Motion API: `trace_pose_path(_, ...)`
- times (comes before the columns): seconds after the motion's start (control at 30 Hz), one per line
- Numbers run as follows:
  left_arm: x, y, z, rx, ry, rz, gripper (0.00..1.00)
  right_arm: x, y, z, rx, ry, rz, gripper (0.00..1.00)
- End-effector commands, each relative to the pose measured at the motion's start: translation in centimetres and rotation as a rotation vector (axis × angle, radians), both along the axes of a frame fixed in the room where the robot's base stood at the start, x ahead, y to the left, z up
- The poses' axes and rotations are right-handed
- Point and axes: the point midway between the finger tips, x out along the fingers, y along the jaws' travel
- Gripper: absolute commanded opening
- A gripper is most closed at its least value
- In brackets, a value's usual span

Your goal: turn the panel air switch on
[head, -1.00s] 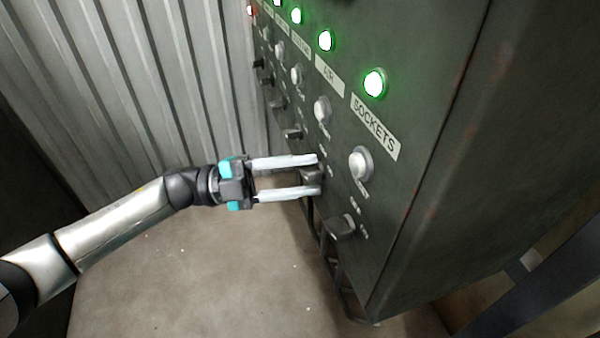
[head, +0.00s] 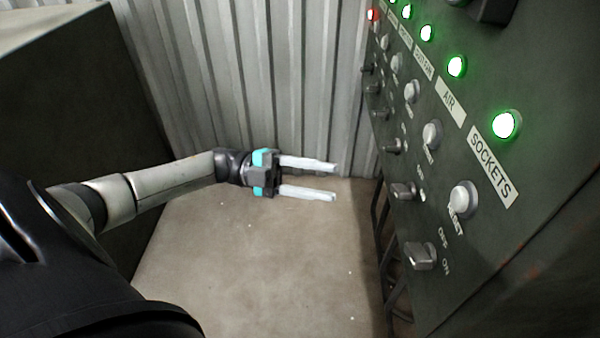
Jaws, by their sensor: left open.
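The dark green panel (head: 480,75) stands on the right in the head view. The AIR label (head: 450,101) has a lit green lamp (head: 456,66) above it and a round grey reset button (head: 432,134) below it. The air switch (head: 403,191), a small grey knob, is below that button. My left gripper (head: 335,182) is open and empty, to the left of the air switch and apart from it, its fingers pointing at the panel. My right gripper is not in view.
The SOCKETS switch (head: 419,256) is nearer me, below its reset button (head: 463,198). Several other lamps and switches run along the panel away from me; one far lamp (head: 372,14) is red. A corrugated wall (head: 250,80) closes the back. The floor (head: 260,270) is clear.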

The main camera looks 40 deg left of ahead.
Motion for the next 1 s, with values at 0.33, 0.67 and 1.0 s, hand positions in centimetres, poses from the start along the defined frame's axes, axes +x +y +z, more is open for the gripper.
trace_pose_path(0.33,-0.9,3.4,-0.7,0.000,0.000,0.000,0.47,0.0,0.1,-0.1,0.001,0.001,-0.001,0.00)
trace_pose_path(0.67,-0.9,3.5,-0.7,0.000,0.000,-0.001,0.47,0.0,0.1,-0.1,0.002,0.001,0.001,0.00)
trace_pose_path(1.0,-0.4,3.5,-1.1,-0.006,0.016,0.035,0.47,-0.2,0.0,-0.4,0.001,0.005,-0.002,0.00)
